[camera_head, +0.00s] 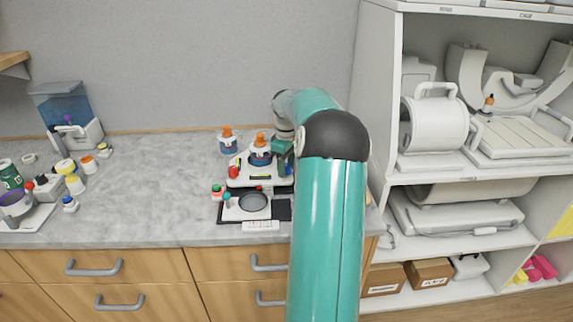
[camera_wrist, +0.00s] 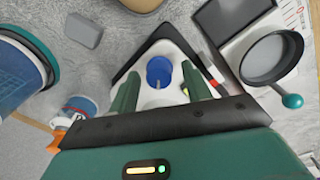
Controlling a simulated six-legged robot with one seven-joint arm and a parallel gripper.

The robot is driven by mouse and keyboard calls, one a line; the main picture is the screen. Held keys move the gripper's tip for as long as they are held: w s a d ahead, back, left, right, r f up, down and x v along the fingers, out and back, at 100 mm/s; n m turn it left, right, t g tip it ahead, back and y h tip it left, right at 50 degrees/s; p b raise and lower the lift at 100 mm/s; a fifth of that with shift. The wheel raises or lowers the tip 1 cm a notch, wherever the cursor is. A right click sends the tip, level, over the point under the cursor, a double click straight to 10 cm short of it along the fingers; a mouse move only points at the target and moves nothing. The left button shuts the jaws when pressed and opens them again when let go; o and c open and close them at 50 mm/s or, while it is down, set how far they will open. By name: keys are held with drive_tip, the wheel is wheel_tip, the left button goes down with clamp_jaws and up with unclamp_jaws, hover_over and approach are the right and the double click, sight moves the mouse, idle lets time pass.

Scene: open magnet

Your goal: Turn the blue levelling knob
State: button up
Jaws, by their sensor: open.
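The blue levelling knob (camera_wrist: 159,72) shows in the wrist view as an upright round knob on a white base plate (camera_wrist: 150,100) with a dark rim. My gripper (camera_wrist: 161,82) is open, with one green finger on each side of the knob in the picture. I see no clear contact, and cannot tell how far the fingertips are above the plate. A small yellow-green spot shows beside the right finger. In the head view my gripper (camera_head: 285,150) is over the right side of the white device (camera_head: 245,180); the blue knob cannot be made out there.
A round grey dish (camera_wrist: 272,57) with a teal ball handle (camera_wrist: 292,101) lies close on the right in the wrist view. A grey block (camera_wrist: 84,30) is at upper left. The counter's middle (camera_head: 150,180) is clear.

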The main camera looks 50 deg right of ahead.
drive_tip(key=c, duration=1)
drive_tip(key=shift+m, duration=0.4)
drive_tip(key=m, duration=0.5)
drive_tip(key=shift+w, duration=0.1)
drive_tip(key=m, duration=0.7)
drive_tip(key=shift+d, duration=0.1)
drive_tip(key=o, duration=1)
